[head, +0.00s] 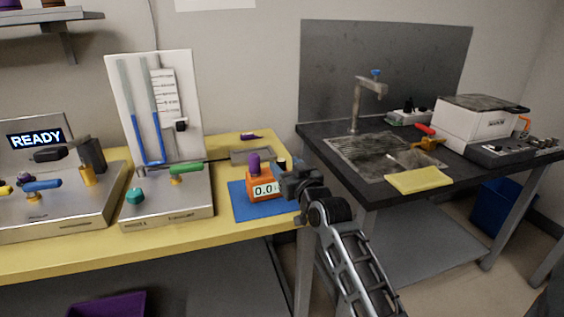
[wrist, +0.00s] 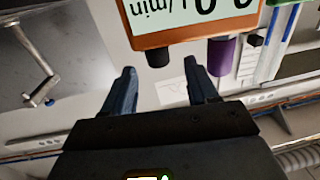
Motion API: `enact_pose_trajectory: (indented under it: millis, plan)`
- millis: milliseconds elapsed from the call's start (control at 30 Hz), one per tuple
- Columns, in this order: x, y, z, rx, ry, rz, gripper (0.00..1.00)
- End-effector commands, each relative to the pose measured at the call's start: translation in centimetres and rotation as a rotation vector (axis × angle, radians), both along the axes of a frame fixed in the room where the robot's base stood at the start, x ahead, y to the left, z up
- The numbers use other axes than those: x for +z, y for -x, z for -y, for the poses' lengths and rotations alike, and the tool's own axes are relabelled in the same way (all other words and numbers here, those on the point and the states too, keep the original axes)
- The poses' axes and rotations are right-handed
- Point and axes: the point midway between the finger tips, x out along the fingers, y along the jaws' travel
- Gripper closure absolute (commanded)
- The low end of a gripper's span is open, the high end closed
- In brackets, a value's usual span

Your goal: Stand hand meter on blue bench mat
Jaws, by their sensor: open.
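The hand meter (head: 262,189) is an orange box with a lit display reading 0.0 and a purple knob on top. In the head view it appears upright on the blue bench mat (head: 243,208), though its contact with the mat cannot be made out. My gripper (head: 287,180) is at its right side, partly in front of the mat's right part. In the wrist view the meter (wrist: 185,38) is upside down at the top, with its L/min display facing the camera. My open, empty fingers (wrist: 163,88) show below it, apart from it in the picture.
On the yellow bench (head: 220,239), a metal unit with a green-handled valve (head: 186,168) and a gauge panel (head: 155,105) stand left of the mat. A dark sink bench (head: 350,186) with a yellow cloth (head: 419,180) is at right.

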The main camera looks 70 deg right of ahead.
Motion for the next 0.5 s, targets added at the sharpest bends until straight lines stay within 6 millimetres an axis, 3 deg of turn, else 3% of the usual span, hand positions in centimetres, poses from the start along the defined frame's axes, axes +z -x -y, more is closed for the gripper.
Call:
enact_pose_trajectory:
  millis: [200,500]
  plan:
    - [-0.2,3.2,-2.9,-0.001,0.001,-0.004,0.42]
    - [0.0,5.6,-5.1,-0.002,0.002,-0.001,0.42]
